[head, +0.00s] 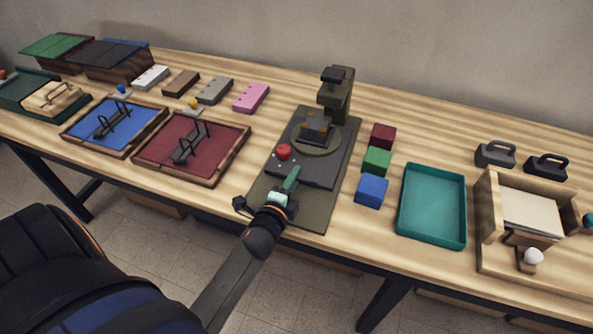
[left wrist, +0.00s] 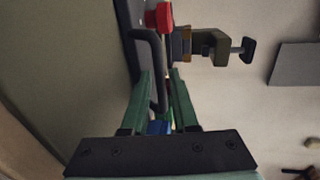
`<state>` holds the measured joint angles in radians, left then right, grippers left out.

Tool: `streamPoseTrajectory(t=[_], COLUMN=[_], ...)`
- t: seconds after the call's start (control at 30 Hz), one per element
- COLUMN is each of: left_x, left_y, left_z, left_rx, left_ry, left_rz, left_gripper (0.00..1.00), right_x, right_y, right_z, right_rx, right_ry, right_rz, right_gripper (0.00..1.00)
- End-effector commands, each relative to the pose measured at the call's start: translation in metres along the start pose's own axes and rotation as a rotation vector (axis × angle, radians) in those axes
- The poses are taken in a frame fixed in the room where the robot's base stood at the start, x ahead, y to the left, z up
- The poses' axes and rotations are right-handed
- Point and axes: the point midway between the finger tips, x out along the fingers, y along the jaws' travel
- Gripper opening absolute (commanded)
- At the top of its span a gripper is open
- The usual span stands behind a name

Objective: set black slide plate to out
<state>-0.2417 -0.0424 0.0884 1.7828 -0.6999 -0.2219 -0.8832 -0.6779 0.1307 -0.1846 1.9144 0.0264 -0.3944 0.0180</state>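The black slide plate (head: 308,160) lies on an olive-grey base (head: 315,215) near the table's front edge. It carries a round stage with a small dark and amber block (head: 318,130) under an upright head (head: 338,88). My left gripper (head: 291,181) is at the plate's front end. In the left wrist view its green fingers (left wrist: 160,80) are apart, with a black bar handle (left wrist: 158,70) between them; firm contact is not visible. The red knob (head: 283,152) is just beyond the fingers; it also shows in the wrist view (left wrist: 162,15). My right gripper is out of view.
Red, green and blue blocks (head: 371,191) stand right of the base, then a teal tray (head: 433,240) and a wooden box (head: 490,208). A maroon tray (head: 220,162) with a handle lies to the left. Bare table separates that tray from the base.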

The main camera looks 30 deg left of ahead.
Motion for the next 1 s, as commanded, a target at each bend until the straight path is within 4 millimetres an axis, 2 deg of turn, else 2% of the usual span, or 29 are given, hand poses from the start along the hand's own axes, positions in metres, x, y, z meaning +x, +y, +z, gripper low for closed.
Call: streamPoseTrajectory(t=[0.47, 0.7, 1.0], left_x=[-0.0012, -0.0011, -0.001], left_y=[0.0019, 0.0019, 0.0018], left_z=[-0.0017, -0.0016, -0.0015], left_rx=[0.0, 0.0, 0.0], left_ry=[-0.001, -0.001, -0.001], left_rz=[0.001, 0.001, 0.0], left_gripper=[0.27, 0.01, 0.0], right_x=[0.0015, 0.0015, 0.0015], right_y=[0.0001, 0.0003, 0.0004], right_z=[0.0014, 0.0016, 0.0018], right_rx=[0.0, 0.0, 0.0], right_ry=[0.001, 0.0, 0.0], right_rz=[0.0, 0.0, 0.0], right_gripper=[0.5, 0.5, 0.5])
